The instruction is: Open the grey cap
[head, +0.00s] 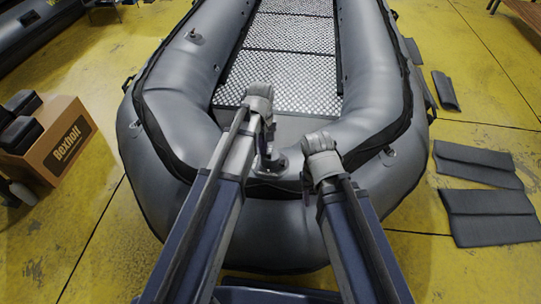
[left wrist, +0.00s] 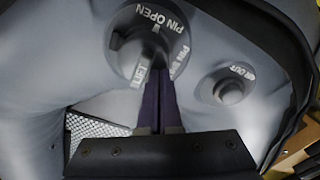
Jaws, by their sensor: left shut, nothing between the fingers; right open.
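A round grey valve (head: 270,165) with a raised cap sits on the front tube of the grey inflatable boat (head: 165,100). In the left wrist view the valve (left wrist: 122,45) is large, with white "PIN OPEN" lettering. My left gripper (head: 268,154) points down at it; its closed, empty fingers (left wrist: 160,76) overlap the valve's lower part. I cannot tell whether they touch it. A smaller grey knob (left wrist: 231,93) with white lettering sits to the right. My right gripper (head: 320,150) is open, to the right of the valve in the head view; its fingers are mostly hidden.
The boat has a metal tread floor (head: 285,75). A cardboard box (head: 65,140) with dark items stands at left. Dark flat pads (head: 490,215) lie on the yellow floor (head: 80,235) at right. Another boat (head: 30,35) is at the upper left.

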